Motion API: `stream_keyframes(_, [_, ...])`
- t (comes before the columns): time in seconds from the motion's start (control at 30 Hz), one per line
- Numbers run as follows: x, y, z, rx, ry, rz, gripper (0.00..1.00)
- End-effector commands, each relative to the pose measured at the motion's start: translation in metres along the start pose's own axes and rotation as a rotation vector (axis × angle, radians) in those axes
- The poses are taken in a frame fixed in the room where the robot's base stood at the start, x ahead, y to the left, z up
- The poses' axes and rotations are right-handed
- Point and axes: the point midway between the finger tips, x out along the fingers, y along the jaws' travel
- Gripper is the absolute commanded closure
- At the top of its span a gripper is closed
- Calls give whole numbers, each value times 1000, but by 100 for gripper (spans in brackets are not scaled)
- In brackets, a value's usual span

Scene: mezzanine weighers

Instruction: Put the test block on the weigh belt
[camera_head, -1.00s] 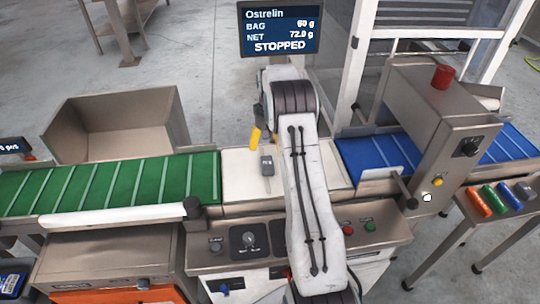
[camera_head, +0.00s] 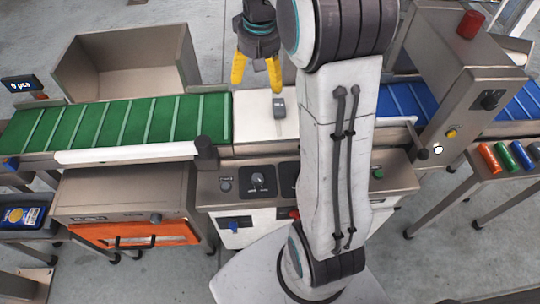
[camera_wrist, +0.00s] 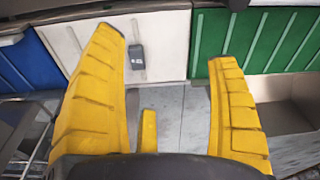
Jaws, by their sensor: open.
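The test block, a small dark grey block (camera_head: 279,107), stands on the white weigh belt (camera_head: 251,124) between the green and blue belts. It also shows in the wrist view (camera_wrist: 137,57), beside the left finger and apart from it, with the white belt (camera_wrist: 168,50) around it. My gripper (camera_head: 257,80) has yellow fingers spread wide and is empty. It hangs above and behind the block in the head view. My own arm covers the right part of the weigh belt.
The green belt (camera_head: 118,124) lies left and the blue belt (camera_head: 402,101) right, leading to a steel housing (camera_head: 450,75). An open steel bin (camera_head: 125,62) stands behind the green belt. Coloured cylinders (camera_head: 506,156) lie on a stand at right. A control panel (camera_head: 235,184) is in front.

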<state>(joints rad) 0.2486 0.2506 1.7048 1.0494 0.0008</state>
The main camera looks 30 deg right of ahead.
Motion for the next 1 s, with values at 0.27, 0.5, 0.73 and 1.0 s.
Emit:
stream_keyframes(0.27, [-40, -31, 91, -102, 73, -17, 19])
stream_keyframes(0.5, [-45, -42, 166, -179, 125, -35, 19])
stream_keyframes(0.73, [-38, -44, 213, -227, 159, -48, 19])
stream_keyframes(1.0, [-31, -43, 233, -246, 171, -54, 19])
